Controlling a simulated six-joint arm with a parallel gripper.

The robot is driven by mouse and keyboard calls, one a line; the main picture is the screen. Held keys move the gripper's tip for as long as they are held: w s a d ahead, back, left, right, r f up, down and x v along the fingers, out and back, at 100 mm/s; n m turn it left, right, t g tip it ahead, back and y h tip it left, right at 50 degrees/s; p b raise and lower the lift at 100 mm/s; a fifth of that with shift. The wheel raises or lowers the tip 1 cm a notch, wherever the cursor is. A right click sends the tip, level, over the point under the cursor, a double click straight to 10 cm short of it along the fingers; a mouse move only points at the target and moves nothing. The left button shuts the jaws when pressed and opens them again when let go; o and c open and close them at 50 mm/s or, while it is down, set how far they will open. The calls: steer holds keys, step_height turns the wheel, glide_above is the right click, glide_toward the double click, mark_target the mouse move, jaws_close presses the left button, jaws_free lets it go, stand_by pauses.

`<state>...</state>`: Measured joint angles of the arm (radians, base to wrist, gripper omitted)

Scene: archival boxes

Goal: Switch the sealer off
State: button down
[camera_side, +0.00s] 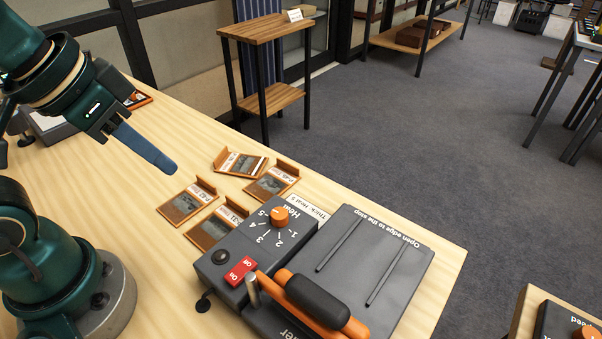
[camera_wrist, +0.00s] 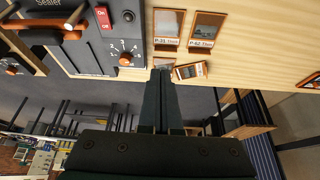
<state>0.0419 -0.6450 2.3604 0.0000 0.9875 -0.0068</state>
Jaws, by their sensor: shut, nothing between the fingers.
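The sealer (camera_side: 375,255) is a dark grey machine on the wooden table, with a black-and-orange handle (camera_side: 316,300). Its red rocker switch (camera_side: 240,271) has white lettering and sits beside a round black button. I cannot tell for sure which side of the switch is pressed. The switch also shows at the top left in the wrist view (camera_wrist: 103,18). An orange heat dial (camera_side: 279,217) with numbers around it is behind the switch. My gripper (camera_side: 168,164) is shut and empty, above the table to the left of the sealer, apart from it. Its closed fingers fill the middle of the wrist view (camera_wrist: 161,76).
Several small brown-framed cards (camera_side: 188,203) lie on the table between my gripper and the sealer. A card (camera_side: 307,207) reading "Thick: Heat 5" stands behind the dial. The table's far edge runs past the sealer. A wooden shelf stand (camera_side: 255,29) is beyond it.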

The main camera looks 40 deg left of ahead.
steer(key=shift+s+a+f+t, duration=0.15)
steer(key=shift+s+a+f, duration=0.05)
steer(key=shift+f, duration=0.2)
steer(key=shift+s+a+f+t, duration=0.15)
steer(key=shift+s+f, duration=0.05)
steer(key=shift+f, duration=0.15)
steer(key=shift+n, duration=0.3)
